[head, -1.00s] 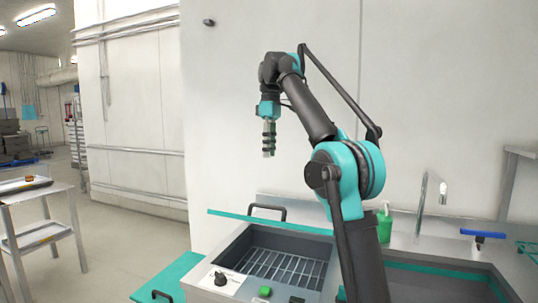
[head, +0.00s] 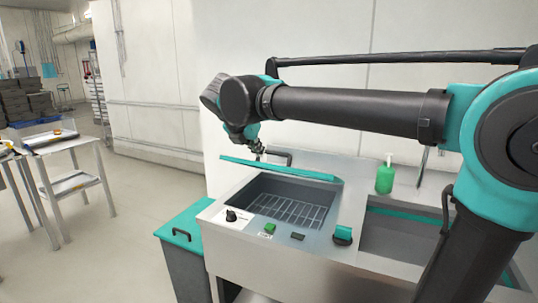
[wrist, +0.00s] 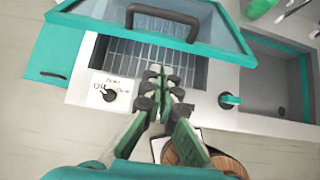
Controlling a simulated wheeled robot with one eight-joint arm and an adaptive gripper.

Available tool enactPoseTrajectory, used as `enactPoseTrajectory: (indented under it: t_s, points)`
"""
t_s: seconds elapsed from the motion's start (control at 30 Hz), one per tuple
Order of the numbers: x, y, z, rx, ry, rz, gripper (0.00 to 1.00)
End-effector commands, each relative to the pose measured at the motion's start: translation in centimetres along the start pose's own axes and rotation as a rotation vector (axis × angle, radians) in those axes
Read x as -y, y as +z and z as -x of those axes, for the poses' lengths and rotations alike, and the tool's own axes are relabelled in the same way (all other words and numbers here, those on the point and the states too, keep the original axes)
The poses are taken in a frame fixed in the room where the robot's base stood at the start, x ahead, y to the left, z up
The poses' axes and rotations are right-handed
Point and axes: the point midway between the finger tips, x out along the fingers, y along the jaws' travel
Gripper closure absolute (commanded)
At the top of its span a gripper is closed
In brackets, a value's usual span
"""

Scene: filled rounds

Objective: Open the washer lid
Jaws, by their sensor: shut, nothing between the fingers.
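The washer (head: 290,208) is a steel unit with a recessed wire rack (head: 290,210). Its lid (head: 285,169) has a teal frame and shows nearly edge-on in the head view, raised clear of the basin at the front. In the wrist view the lid's teal frame (wrist: 130,34) surrounds clear glass, with a dark handle (wrist: 163,19) across it. My gripper (head: 257,150) is at the lid's front, left of the handle in the head view. In the wrist view my gripper (wrist: 164,82) is shut and empty, over the rack and below the lid's front bar. Contact with the lid cannot be told.
A teal-topped unit (head: 190,238) stands left, a sink basin (head: 400,229) and green soap bottle (head: 384,178) right. Open floor lies left, before a side table (head: 72,150).

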Motion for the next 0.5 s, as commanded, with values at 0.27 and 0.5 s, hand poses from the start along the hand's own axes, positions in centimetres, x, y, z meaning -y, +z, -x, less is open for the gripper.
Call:
enactPoseTrajectory:
  t_s: [0.27,0.5]
  points:
    - [0.1,0.1,-4.3,-0.002,-0.004,-0.006,1.0]
    - [0.0,0.1,-9.0,-0.002,-0.003,-0.006,1.0]
